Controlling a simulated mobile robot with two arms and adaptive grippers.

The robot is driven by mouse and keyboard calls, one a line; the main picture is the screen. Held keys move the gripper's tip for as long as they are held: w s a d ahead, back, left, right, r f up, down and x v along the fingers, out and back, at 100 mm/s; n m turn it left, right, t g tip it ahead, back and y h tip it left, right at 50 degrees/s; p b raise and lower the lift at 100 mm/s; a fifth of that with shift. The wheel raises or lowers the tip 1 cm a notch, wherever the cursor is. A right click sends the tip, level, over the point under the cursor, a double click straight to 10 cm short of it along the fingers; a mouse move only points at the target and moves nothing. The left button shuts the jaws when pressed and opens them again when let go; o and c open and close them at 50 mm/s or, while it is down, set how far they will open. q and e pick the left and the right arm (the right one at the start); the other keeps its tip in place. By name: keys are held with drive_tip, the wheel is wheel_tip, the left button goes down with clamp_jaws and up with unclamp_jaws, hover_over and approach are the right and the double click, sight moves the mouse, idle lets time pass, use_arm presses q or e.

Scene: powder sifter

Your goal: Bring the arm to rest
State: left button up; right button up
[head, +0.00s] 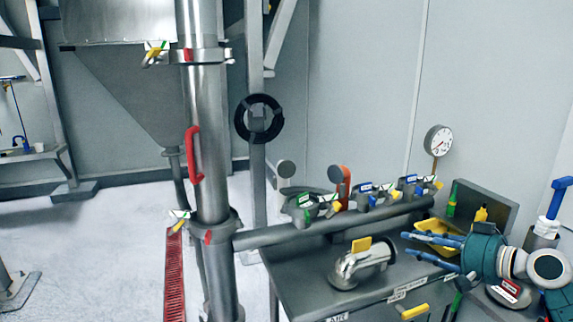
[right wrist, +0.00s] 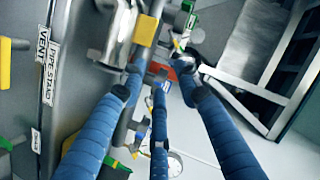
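My right arm (head: 500,265) comes in from the right edge in the head view, over the right end of the grey bench. My right gripper (head: 407,244) has blue fingers that point left, apart from each other, with nothing seen between them. The right wrist view shows the same gripper (right wrist: 160,90) with three blue fingers spread and empty. My left gripper and arm are not in view.
The grey bench (head: 315,265) carries a horizontal pipe (head: 285,236) with several coloured clamps, a metal elbow (head: 360,266) and a yellow tray (head: 452,228). A gauge (head: 438,140) stands behind. A tall steel pipe (head: 207,130) rises left of the bench.

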drive_tip(key=s+d+f+m+g+h, duration=0.1)
drive_tip(key=d+f+h, duration=0.15)
drive_tip(key=f, duration=1.05)
drive_tip(key=s+d+f+m+g+h, duration=0.1)
drive_tip(key=d+f+h, duration=0.15)
drive_tip(key=f, duration=1.05)
drive_tip(key=s+f+g+h, duration=0.2)
drive_tip(key=s+f, duration=0.9)
drive_tip(key=f, duration=0.5)
drive_tip(key=s+f+g+h, duration=0.1)
drive_tip(key=s+f+g, duration=0.1)
drive_tip(key=s+f, duration=1.1)
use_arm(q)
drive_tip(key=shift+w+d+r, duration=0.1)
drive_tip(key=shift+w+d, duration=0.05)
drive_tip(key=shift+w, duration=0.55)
use_arm(e)
drive_tip(key=s+a+f+n+g, duration=0.1)
drive_tip(key=s+a+f, duration=0.3)
drive_tip(key=s, duration=0.7)
drive_tip(key=s+a+f+n+g, duration=0.2)
drive_tip(key=s+f, duration=0.5)
drive_tip(key=s, duration=0.5)
drive_tip(key=s+a+f+n+g, duration=0.2)
drive_tip(key=s+a+f, duration=0.4)
drive_tip(key=s, duration=0.6)
drive_tip(key=shift+a+f+n+h, duration=0.3)
drive_tip(key=shift+a+f+n, duration=0.1)
drive_tip(key=shift+n, duration=0.3)
